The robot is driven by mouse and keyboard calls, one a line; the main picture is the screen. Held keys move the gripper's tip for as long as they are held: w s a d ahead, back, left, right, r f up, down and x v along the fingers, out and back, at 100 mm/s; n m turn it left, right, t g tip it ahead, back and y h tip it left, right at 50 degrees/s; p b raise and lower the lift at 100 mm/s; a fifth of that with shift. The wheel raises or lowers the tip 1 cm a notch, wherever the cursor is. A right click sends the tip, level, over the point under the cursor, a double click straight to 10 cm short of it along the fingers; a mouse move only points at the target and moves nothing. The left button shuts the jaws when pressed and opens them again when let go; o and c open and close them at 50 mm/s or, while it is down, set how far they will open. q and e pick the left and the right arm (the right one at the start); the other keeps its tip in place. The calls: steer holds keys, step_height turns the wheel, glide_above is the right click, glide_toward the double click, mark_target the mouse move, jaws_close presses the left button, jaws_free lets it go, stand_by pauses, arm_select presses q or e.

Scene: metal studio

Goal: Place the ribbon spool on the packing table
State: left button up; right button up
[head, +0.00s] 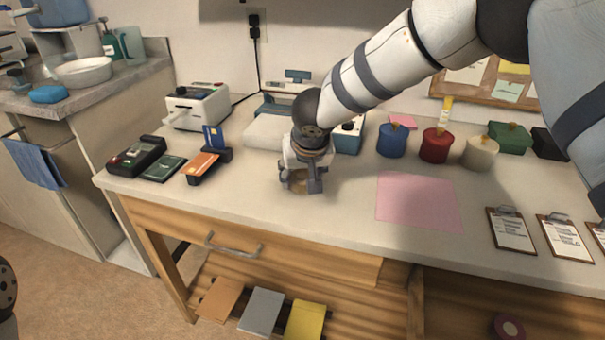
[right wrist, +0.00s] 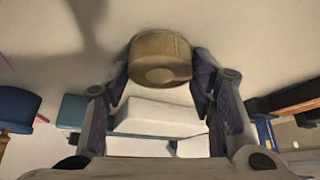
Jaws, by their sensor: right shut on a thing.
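My right gripper (head: 302,187) is shut on a round tan spool (right wrist: 160,62), which I take for the ribbon spool. In the right wrist view the spool sits between both fingertips, its flat end with a round hub facing the camera. In the head view the fingers hide most of it. The gripper points down, low over the front middle of the packing table (head: 345,215), which has a pale top and a wooden front. I cannot tell whether the spool touches the top. My left gripper is not in view.
A pink sheet (head: 419,202) lies to the right of the gripper. Blue (head: 392,141), red (head: 435,146) and cream (head: 481,153) canisters stand behind it. Clipboards (head: 511,231) lie at the right. A card reader (head: 137,156) is at the left.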

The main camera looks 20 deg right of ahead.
steer(key=shift+f, duration=0.1)
steer(key=o, duration=0.6)
steer(key=shift+f, duration=0.1)
steer(key=o, duration=0.4)
steer(key=shift+o, duration=0.2)
steer(key=shift+r, duration=0.25)
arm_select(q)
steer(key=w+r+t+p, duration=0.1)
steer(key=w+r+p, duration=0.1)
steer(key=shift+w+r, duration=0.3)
arm_select(e)
steer(key=v, duration=1.2)
